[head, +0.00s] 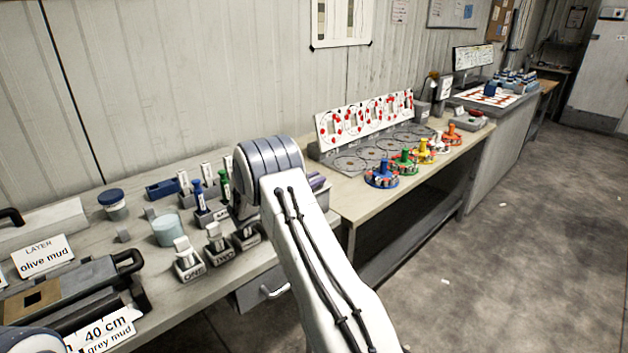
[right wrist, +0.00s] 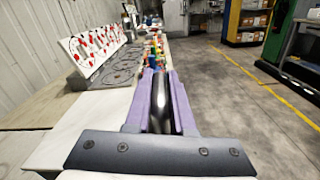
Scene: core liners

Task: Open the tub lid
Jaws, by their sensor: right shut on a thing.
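My right gripper (right wrist: 159,78) has purple fingers, shut on a dark, shiny rounded bar (right wrist: 160,105). The bar lies lengthwise between the fingers; what it belongs to is hidden. My left gripper is not in view.
Small labelled blocks (head: 190,262) and several holders crowd the bench left of my arm. A grey case with black handles (head: 75,290) lies at the lower left. On the far bench stand a patterned board (head: 365,122) and coloured spools (head: 381,175). The floor (head: 520,240) is clear.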

